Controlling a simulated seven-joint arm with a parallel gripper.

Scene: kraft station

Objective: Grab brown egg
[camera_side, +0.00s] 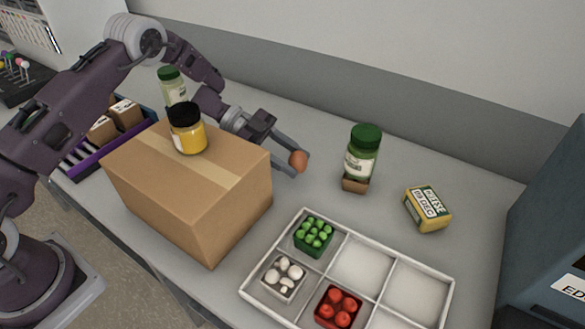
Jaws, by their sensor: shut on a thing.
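The brown egg (298,160) is between the fingertips of my gripper (296,163), to the right of the large cardboard box. My gripper is shut on the egg. The fingers point to the right, and the egg appears raised above the table, though the exact gap is hard to tell. Part of the near finger shows below the egg.
A cardboard box (190,190) with a yellow jar (187,132) on top stands left of my gripper. A green-lidded jar (361,155) and a cheese package (427,209) are to the right. A divided white tray (405,318) holds small vegetable containers in front.

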